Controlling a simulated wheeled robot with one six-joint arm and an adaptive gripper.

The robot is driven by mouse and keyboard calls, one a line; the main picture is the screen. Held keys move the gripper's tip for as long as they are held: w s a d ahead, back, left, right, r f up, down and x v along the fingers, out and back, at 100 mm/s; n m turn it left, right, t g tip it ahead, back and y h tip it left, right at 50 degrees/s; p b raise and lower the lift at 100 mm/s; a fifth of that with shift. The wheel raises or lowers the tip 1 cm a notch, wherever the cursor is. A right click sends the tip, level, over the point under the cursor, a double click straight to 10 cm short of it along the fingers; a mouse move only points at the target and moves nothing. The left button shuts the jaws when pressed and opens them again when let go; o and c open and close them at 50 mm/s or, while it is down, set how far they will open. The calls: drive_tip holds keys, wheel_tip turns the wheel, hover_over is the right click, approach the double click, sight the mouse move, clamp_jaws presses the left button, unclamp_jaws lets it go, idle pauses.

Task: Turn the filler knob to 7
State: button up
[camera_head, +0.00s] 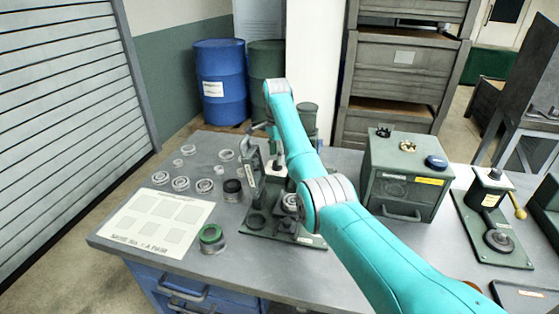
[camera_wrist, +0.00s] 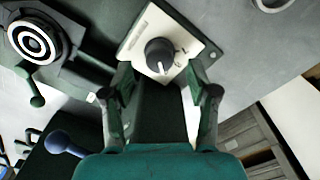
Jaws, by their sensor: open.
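In the wrist view, a round dark grey knob (camera_wrist: 160,56) sits on a cream dial plate (camera_wrist: 185,42) with small dark marks around it. A white pointer line on the knob points toward the bottom of the picture. The marks are too small to read. My gripper (camera_wrist: 160,77) is open and empty, with one finger on each side, near the plate's lower edge. The knob lies just beyond and between the fingertips; I cannot tell how far. In the head view, my teal arm reaches over the grinder (camera_head: 258,222) on the bench and covers part of it; the knob is not recognisable there.
The grey workbench (camera_head: 180,262) holds several metal rings (camera_head: 181,184), a marked mat (camera_head: 160,228), a green-topped jar (camera_head: 212,238), and a green drawer cabinet (camera_head: 400,180) to the right. A green bench device (camera_head: 495,215) stands further right. Blue and green drums stand behind.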

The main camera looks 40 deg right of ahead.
drive_tip(key=shift+f, duration=1.45)
clamp_jaws()
